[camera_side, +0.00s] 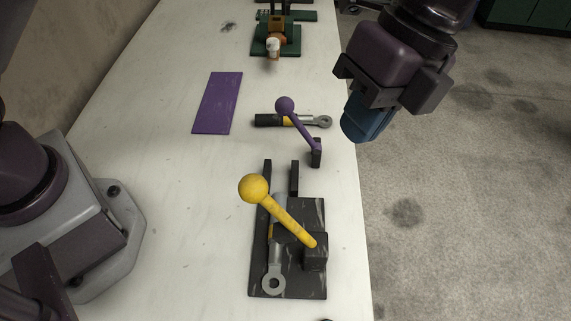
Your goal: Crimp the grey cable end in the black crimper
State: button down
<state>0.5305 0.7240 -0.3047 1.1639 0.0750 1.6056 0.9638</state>
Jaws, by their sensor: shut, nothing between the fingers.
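The black crimper (313,211) stands at the front of the white bench, with a yellow lever (287,222) ending in a round yellow knob at upper left. The lever slants over the crimper from its black pivot block. A grey cable end (277,256) with a ring lug lies lengthwise in the crimper, ring toward the camera; the lever partly hides it. How firmly it is pressed cannot be told. My gripper (366,122), with blue fingertips, is shut and empty. It hangs at upper right by the bench's right edge, apart from the crimper.
A purple lever (300,127) with a round knob stands on a black block behind the crimper. A black cable end (269,120) with a ring lug lies by it. A purple mat (217,104) lies left. A green-based fixture (289,46) stands at the back. Bench left of the crimper is clear.

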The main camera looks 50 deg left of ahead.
jog(key=s+a+f+m, duration=0.3)
jog(key=s+a+f, duration=0.1)
jog(key=s+f, duration=0.2)
jog(key=shift+s+f, duration=0.35)
jog(key=shift+s, duration=0.05)
dwell(0.4)
jog(key=shift+s+a, duration=0.1)
jog(key=shift+a, duration=0.1)
